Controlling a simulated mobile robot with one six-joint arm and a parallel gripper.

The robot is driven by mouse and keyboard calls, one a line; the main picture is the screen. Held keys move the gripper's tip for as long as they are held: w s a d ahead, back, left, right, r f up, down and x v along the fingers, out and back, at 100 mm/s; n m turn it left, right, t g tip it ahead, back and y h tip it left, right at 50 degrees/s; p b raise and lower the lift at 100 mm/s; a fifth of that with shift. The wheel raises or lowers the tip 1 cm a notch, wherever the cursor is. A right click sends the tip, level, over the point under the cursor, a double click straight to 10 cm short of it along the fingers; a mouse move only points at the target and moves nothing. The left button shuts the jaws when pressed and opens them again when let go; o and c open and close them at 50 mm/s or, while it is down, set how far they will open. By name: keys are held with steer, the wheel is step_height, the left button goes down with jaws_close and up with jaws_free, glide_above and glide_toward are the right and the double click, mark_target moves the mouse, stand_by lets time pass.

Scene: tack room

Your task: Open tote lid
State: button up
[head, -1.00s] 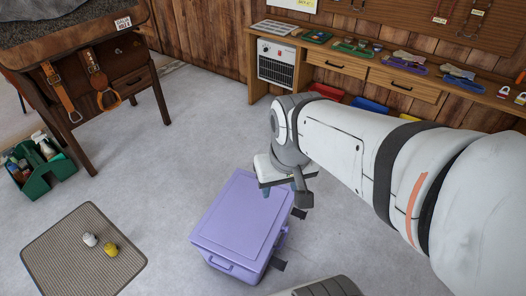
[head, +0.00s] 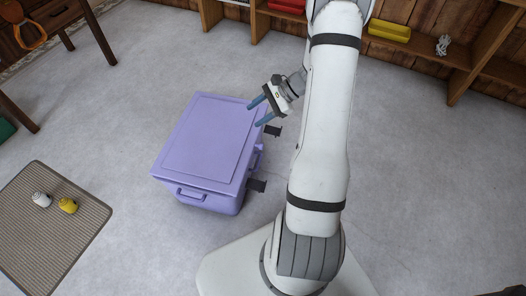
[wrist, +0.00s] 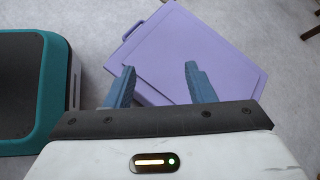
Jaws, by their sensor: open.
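The purple tote (head: 205,194) stands on the floor in the head view, with its flat lid (head: 205,140) shut. It has a handle on its front side and another on its right side. Dark tabs stick out on its right. My gripper (head: 257,113) is open and empty near the lid's right edge; its height above the lid is hard to tell. In the wrist view the blue fingers of my gripper (wrist: 158,84) are spread apart, with the purple lid (wrist: 200,50) beyond them.
A woven mat (head: 85,235) with a white object (head: 41,200) and a yellow object (head: 68,206) lies left of the tote. A teal and dark object (wrist: 30,85) fills the left of the wrist view. Wooden shelving (head: 470,75) runs along the back. Floor around the tote is mostly clear.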

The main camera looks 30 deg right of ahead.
steer(key=w+d+f+m+t+b, duration=0.1)
steer(key=d+f+m+t+b, duration=0.3)
steer(key=f, duration=0.9)
steer(key=d+f+m+t+b, duration=0.2)
steer(key=d+f+m+b, duration=0.4)
steer(key=f, duration=0.7)
steer(key=x, duration=0.7)
steer(key=shift+w+r+n, duration=0.15)
steer(key=shift+r+n, duration=0.05)
steer(key=shift+n, duration=0.2)
steer(key=shift+c, duration=0.2)
jaws_close()
